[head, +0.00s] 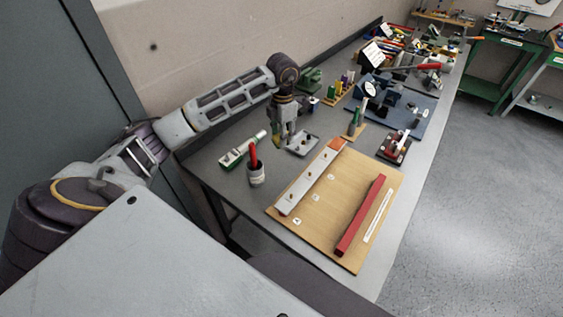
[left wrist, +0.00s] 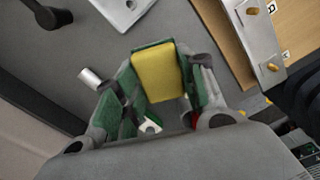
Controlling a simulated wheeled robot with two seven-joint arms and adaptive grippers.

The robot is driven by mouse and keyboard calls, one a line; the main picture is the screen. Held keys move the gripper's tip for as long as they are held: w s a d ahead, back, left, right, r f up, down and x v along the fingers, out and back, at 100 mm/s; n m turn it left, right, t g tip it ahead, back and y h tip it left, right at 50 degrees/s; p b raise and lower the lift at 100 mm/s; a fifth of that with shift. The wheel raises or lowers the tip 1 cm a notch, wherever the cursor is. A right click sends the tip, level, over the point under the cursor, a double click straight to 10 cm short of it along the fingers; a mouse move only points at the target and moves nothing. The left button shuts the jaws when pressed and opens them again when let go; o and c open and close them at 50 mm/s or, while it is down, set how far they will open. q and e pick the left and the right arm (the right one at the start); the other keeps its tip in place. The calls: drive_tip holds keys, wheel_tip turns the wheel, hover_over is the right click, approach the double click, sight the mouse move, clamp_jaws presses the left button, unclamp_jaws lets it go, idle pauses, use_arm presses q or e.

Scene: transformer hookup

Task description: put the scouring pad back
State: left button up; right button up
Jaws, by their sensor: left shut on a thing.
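The scouring pad (left wrist: 158,72) is yellow with green at its edges. My left gripper (left wrist: 157,88) is shut on it, with a finger on either side in the left wrist view. In the head view my left gripper (head: 284,139) hangs down over the bench, and a small yellow-green bit of the pad (head: 275,140) shows at its fingertips. The pad looks held above the bench top, though its exact height is hard to tell. My right gripper is not in view.
A small grey tray (head: 303,145) lies just right of the gripper. A dark cup with a red-handled tool (head: 256,174) and a green-and-white item (head: 240,150) stand to its left. A wooden board (head: 326,229) with a red bar (head: 361,215) lies in front. Tools crowd the far bench.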

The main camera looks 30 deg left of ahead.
use_arm(q)
drive_tip(key=shift+f, duration=0.1)
idle(0.5)
wheel_tip(320, 180, down, 5)
drive_tip(key=shift+r+p, duration=0.15)
drive_tip(key=shift+p, duration=0.35)
drive_tip(key=shift+f, duration=0.7)
drive_tip(key=shift+f, duration=0.1)
